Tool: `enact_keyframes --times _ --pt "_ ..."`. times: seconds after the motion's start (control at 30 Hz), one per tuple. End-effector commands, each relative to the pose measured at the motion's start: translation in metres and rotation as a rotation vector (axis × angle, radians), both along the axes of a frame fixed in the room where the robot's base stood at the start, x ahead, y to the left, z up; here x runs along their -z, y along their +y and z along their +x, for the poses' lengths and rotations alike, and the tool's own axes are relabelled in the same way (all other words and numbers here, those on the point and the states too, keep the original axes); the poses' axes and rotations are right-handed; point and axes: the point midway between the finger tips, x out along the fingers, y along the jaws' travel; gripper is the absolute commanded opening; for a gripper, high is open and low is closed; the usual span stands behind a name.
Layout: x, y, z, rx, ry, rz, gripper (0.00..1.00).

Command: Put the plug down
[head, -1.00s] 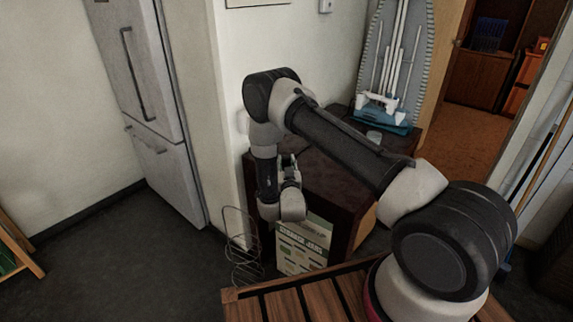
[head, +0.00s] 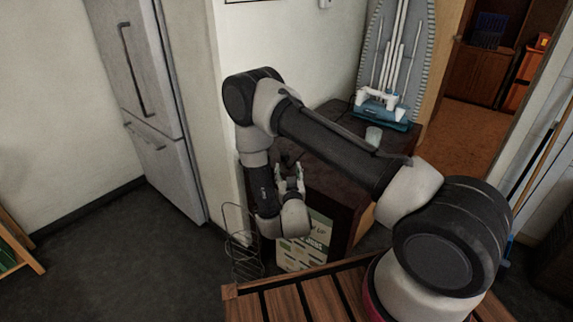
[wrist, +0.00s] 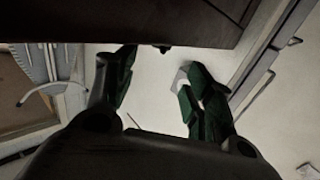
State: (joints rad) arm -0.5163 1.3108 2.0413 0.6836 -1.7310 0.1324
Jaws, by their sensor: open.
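My gripper (head: 289,168) is in front of the dark brown cabinet (head: 338,188), with its fingers pointing up and away from my body. In the wrist view the green-padded fingers (wrist: 155,80) are spread apart, and I see nothing held between them. A small dark shape (wrist: 162,48) shows at the edge of the dark surface, beyond the fingers. It may be the plug, but it is too small to tell. I cannot clearly make out the plug in the head view.
A pale cup-like object (head: 373,136) and an ironing board (head: 398,60) with a blue-white base are on the cabinet. A poster (head: 305,245) and wire rack (head: 243,250) stand in front. A slatted wooden top (head: 290,300) is nearest. The fridge (head: 155,110) stands left, beside open floor.

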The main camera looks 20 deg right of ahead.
Motion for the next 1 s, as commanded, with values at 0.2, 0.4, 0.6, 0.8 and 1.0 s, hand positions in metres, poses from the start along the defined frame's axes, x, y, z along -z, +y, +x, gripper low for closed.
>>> enact_keyframes --times 0.2,0.4,0.6,0.8,1.0 --pt "0.0 0.006 -0.033 -0.002 0.0 -0.001 0.53" --pt "-0.001 0.007 -0.041 0.001 -0.004 -0.001 0.53" --pt "-0.014 0.006 -0.024 0.013 0.037 0.044 0.53" --pt "-0.074 0.003 0.024 0.021 0.22 0.207 0.53" --pt "-0.155 -0.005 0.034 -0.044 0.434 0.324 0.53"
